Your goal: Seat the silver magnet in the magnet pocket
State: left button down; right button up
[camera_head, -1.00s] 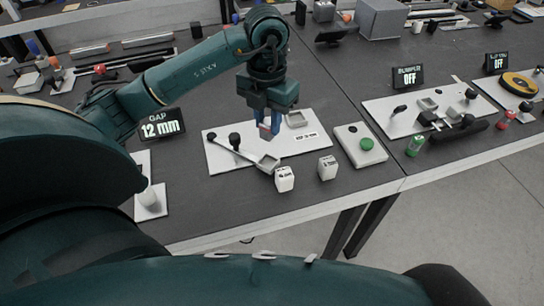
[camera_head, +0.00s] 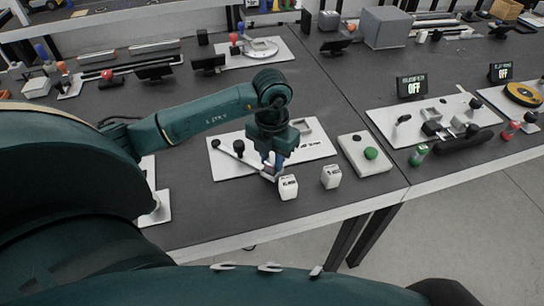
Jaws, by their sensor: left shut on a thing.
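My left gripper (camera_head: 272,170) points down over the front edge of a white plate (camera_head: 232,166). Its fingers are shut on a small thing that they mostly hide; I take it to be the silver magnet. The fingertips are at a grey square pocket at the end of a dark-knobbed lever (camera_head: 238,152). The gripper covers most of this pocket, so I cannot tell whether the magnet is inside it or just above. A second grey square holder (camera_head: 302,125) is at the plate's back right. My right gripper is not in view.
Two white labelled blocks (camera_head: 288,187) (camera_head: 331,176) stand just in front and right of the gripper, close to it. A white box with a green button (camera_head: 371,153) is further right. Another fixture plate (camera_head: 378,118) lies beyond. Bare table shows at the front left.

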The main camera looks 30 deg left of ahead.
aim_at(272, 160)
pick_arm(q)
jog(key=c, duration=1.2)
grip_release()
jog(key=shift+o, duration=0.2)
jog(key=shift+r, duration=0.25)
notch_tip(272, 160, up, 12)
jog(key=shift+f, duration=0.15)
